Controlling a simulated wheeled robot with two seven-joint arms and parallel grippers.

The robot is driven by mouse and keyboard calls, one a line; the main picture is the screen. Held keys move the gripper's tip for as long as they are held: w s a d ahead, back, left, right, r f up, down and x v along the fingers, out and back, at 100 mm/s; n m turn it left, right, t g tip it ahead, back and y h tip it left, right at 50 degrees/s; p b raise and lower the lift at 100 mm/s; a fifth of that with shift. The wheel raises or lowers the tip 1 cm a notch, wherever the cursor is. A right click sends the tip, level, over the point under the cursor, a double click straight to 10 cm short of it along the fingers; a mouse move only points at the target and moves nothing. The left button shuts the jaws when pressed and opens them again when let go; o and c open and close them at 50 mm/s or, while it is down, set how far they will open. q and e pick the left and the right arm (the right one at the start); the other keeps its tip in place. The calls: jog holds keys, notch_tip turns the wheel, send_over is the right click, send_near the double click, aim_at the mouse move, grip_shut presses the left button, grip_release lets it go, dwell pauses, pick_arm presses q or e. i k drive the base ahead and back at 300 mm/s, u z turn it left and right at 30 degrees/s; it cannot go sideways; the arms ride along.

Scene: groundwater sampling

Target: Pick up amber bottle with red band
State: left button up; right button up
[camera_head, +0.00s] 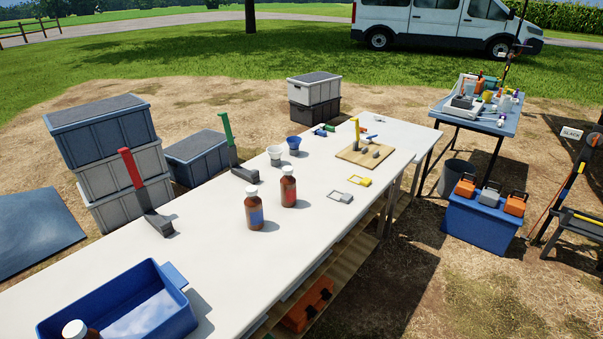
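The amber bottle with a red band (288,188) stands upright on the white table, with a white cap. An amber bottle with a blue band (254,210) stands upright just left of it and nearer to me, apart from it. Another white-capped amber bottle (77,331) is partly visible at the blue tray, cut off by the bottom edge; its band is hidden. Neither of my grippers shows in this view.
A blue tray (178,326) is at the near left of the white table (330,225). Red-handled (133,168) and green-handled (228,132) tools stand along the left edge. Two small cups (293,144) and a wooden board (350,156) are farther back. The tabletop around the bottles is mostly clear.

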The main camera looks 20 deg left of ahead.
aim_at(288, 191)
jog(key=i, duration=1.2)
jog(key=u, duration=2.25)
